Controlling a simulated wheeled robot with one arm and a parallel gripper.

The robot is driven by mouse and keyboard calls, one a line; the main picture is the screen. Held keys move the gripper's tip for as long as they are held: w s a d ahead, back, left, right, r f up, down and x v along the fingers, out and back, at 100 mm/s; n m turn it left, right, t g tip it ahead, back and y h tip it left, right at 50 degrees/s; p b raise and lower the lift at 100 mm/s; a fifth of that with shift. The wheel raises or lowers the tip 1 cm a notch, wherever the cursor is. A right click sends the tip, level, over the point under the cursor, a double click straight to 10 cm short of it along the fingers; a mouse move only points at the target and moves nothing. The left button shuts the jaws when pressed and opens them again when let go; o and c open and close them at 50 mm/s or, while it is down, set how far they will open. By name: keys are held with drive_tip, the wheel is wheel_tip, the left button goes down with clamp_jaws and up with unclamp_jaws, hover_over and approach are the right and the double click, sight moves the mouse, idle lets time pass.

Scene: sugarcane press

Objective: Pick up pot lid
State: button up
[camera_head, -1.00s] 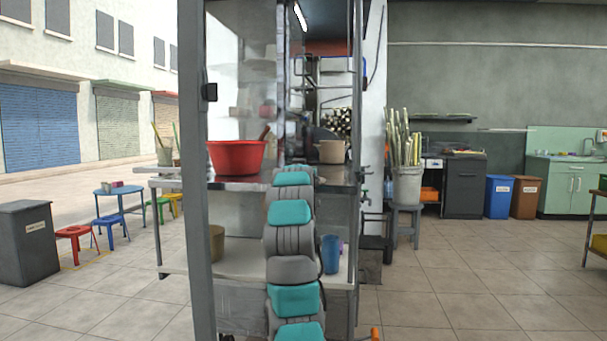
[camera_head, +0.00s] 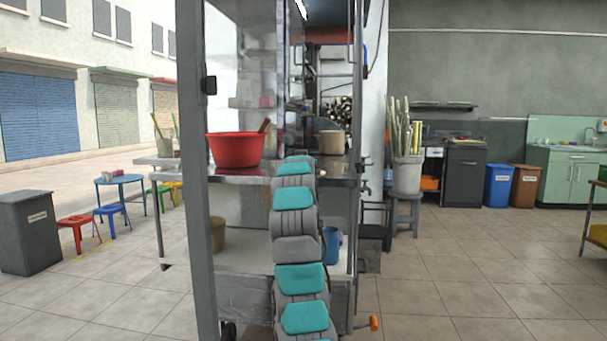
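I see no pot lid that I can make out for sure. A beige pot (camera_head: 332,142) stands on the metal counter (camera_head: 240,174) of the press stall, right of a red basin (camera_head: 235,150) with a wooden handle sticking out. A dark rounded shape behind the pot is too small and too hidden to name. My arm rises in front of the stall, and its top end is at counter height, left of the pot. My gripper is hidden beyond the arm, so I cannot see its fingers.
Grey upright posts (camera_head: 194,170) frame the stall close in front. A lower shelf (camera_head: 250,256) holds a blue container (camera_head: 331,245). A bucket of cane (camera_head: 407,175) stands on a stool at right. Tiled floor (camera_head: 470,270) at right is open.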

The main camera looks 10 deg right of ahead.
clamp_jaws()
drive_tip(key=shift+r, duration=0.15)
